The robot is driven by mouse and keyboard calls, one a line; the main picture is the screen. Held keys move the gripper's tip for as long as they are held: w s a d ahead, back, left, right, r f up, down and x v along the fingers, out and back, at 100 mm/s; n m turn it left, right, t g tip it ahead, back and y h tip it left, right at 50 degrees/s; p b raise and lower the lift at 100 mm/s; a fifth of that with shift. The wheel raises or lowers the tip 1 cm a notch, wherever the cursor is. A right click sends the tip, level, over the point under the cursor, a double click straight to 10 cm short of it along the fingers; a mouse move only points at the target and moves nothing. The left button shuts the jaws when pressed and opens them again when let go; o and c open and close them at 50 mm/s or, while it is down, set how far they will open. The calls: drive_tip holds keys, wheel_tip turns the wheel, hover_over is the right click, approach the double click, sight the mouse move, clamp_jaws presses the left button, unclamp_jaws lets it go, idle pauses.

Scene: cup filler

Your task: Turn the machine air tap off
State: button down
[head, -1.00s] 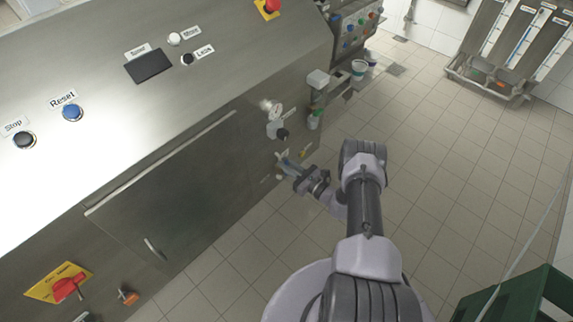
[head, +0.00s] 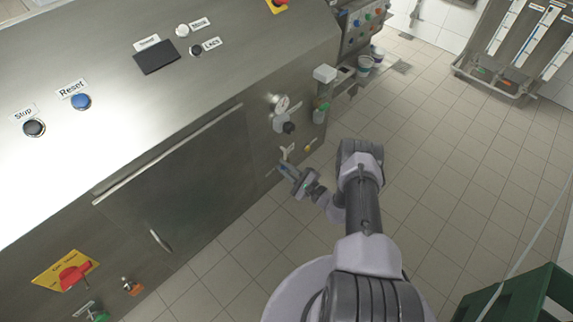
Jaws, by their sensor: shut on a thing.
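My gripper (head: 287,169) is at the lower right part of the steel machine front, below the gauge. Its jaws are closed on a small part at the panel, which I take to be the machine air tap. The fingers hide most of that part, so its handle angle cannot be told. A small pale fitting (head: 287,151) shows on the panel just above the fingertips.
Above the gripper are a round gauge (head: 282,103) and a black knob (head: 289,128). Tiled floor (head: 440,190) is clear at right; a green crate (head: 520,298) stands lower right.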

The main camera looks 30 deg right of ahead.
drive_tip(key=n, duration=0.1)
drive_tip(key=f+n, duration=0.1)
drive_tip(key=n, duration=0.1)
drive_tip(key=a+f+n, duration=0.1)
drive_tip(key=shift+s+a+n, duration=0.1)
drive_tip(key=shift+s+n, duration=0.15)
drive_tip(key=shift+n, duration=0.05)
drive_tip(key=shift+a+f+n+b, duration=0.15)
drive_tip(key=shift+f+n, duration=0.4)
drive_tip(key=shift+n, duration=0.6)
drive_tip(key=shift+a+f+n+b, duration=0.15)
drive_tip(key=shift+f+n, duration=0.35)
drive_tip(key=shift+n, duration=0.65)
drive_tip(key=shift+d, duration=0.1)
drive_tip(key=c, duration=1.4)
unclamp_jaws()
drive_tip(key=shift+c, duration=0.2)
drive_tip(key=p+v, duration=0.4)
drive_tip(key=v, duration=1.3)
drive_tip(key=shift+s, duration=0.25)
